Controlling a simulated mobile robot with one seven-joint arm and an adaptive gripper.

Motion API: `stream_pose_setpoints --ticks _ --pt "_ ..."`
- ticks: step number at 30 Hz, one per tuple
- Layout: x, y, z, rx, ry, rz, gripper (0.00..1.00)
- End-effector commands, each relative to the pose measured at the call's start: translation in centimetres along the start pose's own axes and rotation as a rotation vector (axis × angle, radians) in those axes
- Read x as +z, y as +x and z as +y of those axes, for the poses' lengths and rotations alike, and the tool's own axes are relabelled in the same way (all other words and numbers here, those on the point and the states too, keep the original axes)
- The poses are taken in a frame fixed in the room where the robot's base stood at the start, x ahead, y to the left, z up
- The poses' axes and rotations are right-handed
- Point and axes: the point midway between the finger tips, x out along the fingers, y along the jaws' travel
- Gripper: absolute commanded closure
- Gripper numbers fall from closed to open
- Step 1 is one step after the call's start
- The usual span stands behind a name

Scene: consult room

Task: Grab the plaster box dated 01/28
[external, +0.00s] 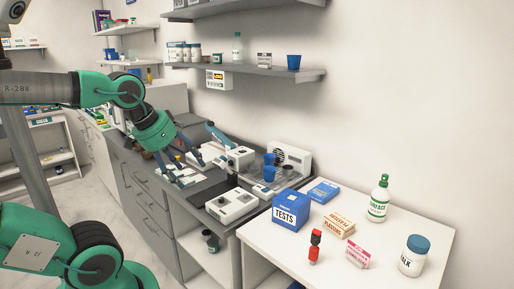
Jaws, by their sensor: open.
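A white and orange box (338,224) lettered PLASTERS lies on the white table at right. A pink and white box (358,253) lies nearer the front edge; its print is too small to read. No date is legible on either box. My gripper (196,172) is open and empty, above the grey counter at the left, with its dark fingers pointing down and right. It is well to the left of the white table and apart from both boxes.
On the white table (420,230), a blue TESTS box (290,210), blue pack (323,191), red and black item (315,246), green-capped bottle (379,199) and blue-lidded jar (413,256) surround the boxes. White devices (232,205) stand on the counter. Shelves (250,74) hang above.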

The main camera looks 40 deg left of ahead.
Motion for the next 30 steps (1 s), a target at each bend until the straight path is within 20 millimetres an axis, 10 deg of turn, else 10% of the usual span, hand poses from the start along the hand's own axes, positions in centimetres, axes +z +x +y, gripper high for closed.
stream_pose_setpoints --ticks 3,8,20,30 --pt "0.0 0.0 0.0 0.0 0.0 0.0 0.33" --pt "0.0 0.0 0.0 0.0 0.0 0.0 0.04" --pt "-0.3 -0.1 0.1 0.001 0.001 -0.002 0.04" --pt "-5.0 -0.4 1.3 0.017 0.017 -0.047 0.04"
